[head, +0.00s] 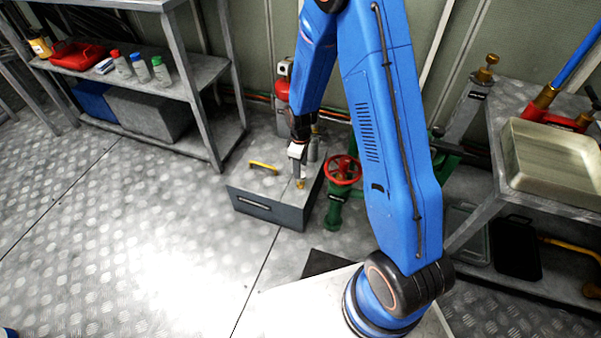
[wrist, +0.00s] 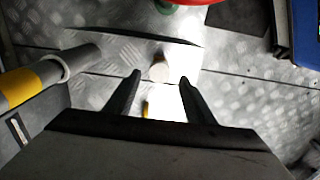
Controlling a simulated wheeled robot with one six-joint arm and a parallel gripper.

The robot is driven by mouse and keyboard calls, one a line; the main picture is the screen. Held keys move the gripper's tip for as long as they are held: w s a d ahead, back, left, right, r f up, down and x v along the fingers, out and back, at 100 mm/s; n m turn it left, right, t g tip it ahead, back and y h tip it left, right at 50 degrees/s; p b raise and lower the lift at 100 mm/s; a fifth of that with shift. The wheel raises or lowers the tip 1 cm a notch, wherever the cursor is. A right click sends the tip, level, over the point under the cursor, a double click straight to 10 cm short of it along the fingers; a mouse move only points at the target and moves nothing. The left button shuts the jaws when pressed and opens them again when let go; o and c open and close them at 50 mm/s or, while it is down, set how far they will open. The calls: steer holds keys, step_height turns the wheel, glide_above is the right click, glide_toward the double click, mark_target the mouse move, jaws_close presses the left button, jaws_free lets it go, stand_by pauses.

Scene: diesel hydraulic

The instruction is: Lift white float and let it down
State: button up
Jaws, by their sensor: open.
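A small off-white cylinder (wrist: 159,70), which looks like the white float, shows in the wrist view between the tips of my gripper (wrist: 160,77). The two dark fingers are open, with a gap visible on each side of it. In the head view a white piece (head: 297,150) sits just under my dark wrist, above the grey box. I cannot tell there whether it is the float or part of my gripper. A brass fitting (head: 299,184) stands below it on the box top.
Shelves (head: 190,85) are at left, a bench with a tray (head: 553,192) at right. The floor at left is clear.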

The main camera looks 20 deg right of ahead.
steer(key=shift+f, duration=2)
jaws_close()
steer(key=shift+r, duration=3.9)
jaws_free()
step_height(320, 180, up, 17)
steer(key=shift+r, duration=0.2)
